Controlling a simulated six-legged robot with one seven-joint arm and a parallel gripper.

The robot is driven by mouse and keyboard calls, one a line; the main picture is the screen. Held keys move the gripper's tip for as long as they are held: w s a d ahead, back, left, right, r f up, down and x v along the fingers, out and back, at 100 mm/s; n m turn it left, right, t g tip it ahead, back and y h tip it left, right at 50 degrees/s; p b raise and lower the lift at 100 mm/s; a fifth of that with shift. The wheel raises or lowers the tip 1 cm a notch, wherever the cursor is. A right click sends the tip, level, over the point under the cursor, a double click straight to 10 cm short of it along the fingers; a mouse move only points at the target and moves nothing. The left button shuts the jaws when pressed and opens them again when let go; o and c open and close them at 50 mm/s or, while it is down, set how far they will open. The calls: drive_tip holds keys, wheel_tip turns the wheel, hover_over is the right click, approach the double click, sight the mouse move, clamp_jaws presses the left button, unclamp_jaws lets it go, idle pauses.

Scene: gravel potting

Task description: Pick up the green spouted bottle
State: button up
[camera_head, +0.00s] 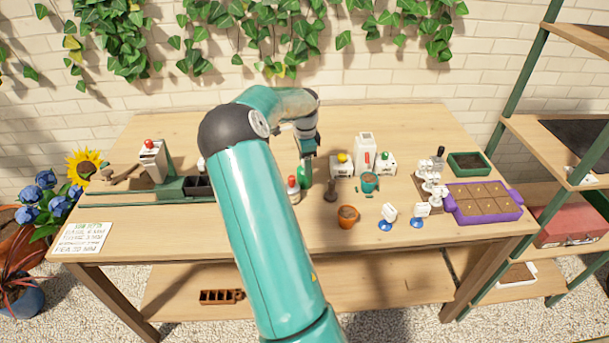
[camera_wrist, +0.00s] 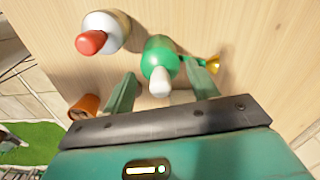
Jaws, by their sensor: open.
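The green spouted bottle (camera_head: 306,174) stands on the table below my gripper (camera_head: 306,150) in the head view, partly hidden by it. In the wrist view the green bottle (camera_wrist: 159,54) shows from above, with its pale spout pointing toward my wrist. My gripper (camera_wrist: 160,73) is open there, with one finger on each side of the bottle. I see a gap on the left side; contact on the right side cannot be told. Nothing is gripped.
A white bottle with a red cap (camera_head: 293,190) stands close to the green bottle, also in the wrist view (camera_wrist: 103,31). A brass-coloured piece (camera_wrist: 213,65) lies near the right finger.

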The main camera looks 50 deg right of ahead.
drive_tip(key=shift+f, duration=0.55)
drive_tip(key=c, duration=1.2)
drive_tip(key=shift+r, duration=0.15)
drive_tip(key=shift+c, duration=0.2)
drive_tip(key=shift+r, duration=0.3)
wheel_tip(320, 180, up, 2)
drive_tip(key=shift+r, duration=0.1)
drive_tip(key=s+a+r, duration=0.9)
drive_tip(key=s+r, duration=0.1)
drive_tip(key=shift+s+a, duration=0.15)
drive_tip(key=shift+s, duration=0.05)
